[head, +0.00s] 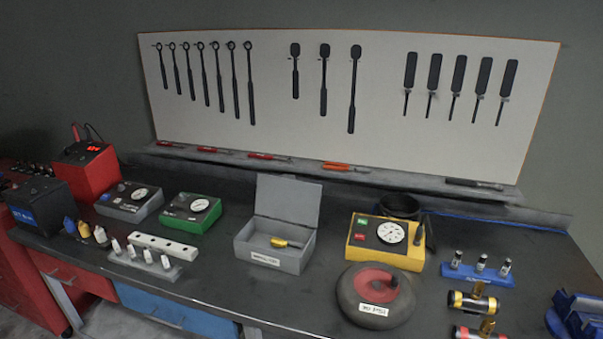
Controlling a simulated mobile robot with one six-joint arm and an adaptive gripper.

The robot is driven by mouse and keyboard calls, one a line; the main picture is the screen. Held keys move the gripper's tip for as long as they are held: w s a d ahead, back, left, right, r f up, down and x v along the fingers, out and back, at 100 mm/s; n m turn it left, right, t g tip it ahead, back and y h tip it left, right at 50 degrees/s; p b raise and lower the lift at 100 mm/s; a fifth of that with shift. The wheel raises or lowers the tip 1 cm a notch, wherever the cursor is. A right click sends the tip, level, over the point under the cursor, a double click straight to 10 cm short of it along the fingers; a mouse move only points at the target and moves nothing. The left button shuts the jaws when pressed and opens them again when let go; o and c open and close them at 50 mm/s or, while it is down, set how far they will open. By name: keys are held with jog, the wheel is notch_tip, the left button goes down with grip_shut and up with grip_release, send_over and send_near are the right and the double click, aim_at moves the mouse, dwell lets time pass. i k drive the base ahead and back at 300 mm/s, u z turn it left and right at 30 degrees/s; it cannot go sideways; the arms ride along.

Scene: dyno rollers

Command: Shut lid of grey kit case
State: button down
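The grey kit case (274,255) stands on the dark workbench, near the middle of the head view. Its lid (287,199) is open and stands nearly upright along the back edge. A small yellow tool (282,242) lies inside the case. A white label is on the front wall of the case. My gripper does not show in this view.
A yellow gauge box (375,262) and a round dark weight with a red top (376,284) stand right of the case. A green gauge box (190,213) and a white block with holes (163,246) are to its left. Bench front (215,285) is bare.

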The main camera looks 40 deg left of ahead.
aim_at(288, 198)
jog(key=z, duration=0.15)
jog(key=k, duration=1.55)
jog(key=u, duration=1.05)
jog(key=i, duration=1)
